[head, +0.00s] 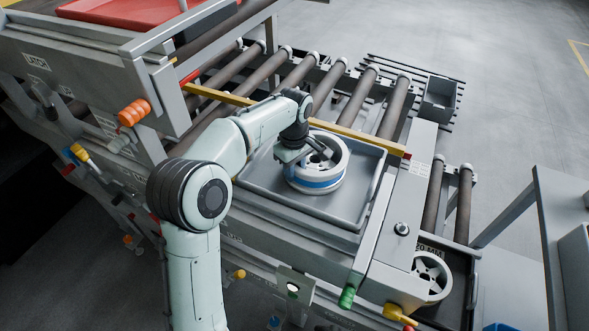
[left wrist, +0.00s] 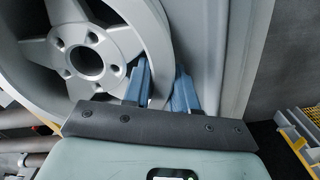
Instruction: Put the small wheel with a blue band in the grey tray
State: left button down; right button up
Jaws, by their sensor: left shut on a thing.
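The small wheel with a blue band (head: 324,184) is white, with spokes on its upper face. It lies roughly flat within the grey tray (head: 365,195); I cannot tell whether it rests on the tray floor or is just above it. My left gripper (head: 291,153) is at the wheel's left rim in the head view. In the left wrist view the wheel's spoked face (left wrist: 88,62) fills the upper left. My left gripper's blue fingers (left wrist: 163,88) stand either side of the rim, shut on it. The wheel hides part of the tray floor. My right gripper is not in view.
A yellow bar (head: 240,99) crosses behind the tray, before several rollers (head: 350,92). Another wheel (head: 432,275) sits in a dark bay at lower right. A red tray (head: 120,12) is at upper left. A small grey bin (head: 438,100) stands at the back right.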

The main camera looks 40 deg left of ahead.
pick_arm(q)
jog(key=shift+r, duration=0.15)
jog(key=c, duration=1.3)
grip_release()
jog(key=shift+f, duration=0.2)
jog(key=o, duration=0.4)
jog(key=shift+r, duration=0.15)
notch_tip(320, 180, up, 12)
jog(key=p, duration=0.2)
jog(key=shift+p, duration=0.35)
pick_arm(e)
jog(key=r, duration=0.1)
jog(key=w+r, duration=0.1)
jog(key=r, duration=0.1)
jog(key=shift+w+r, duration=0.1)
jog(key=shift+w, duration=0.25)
pick_arm(q)
jog(key=shift+s, duration=0.1)
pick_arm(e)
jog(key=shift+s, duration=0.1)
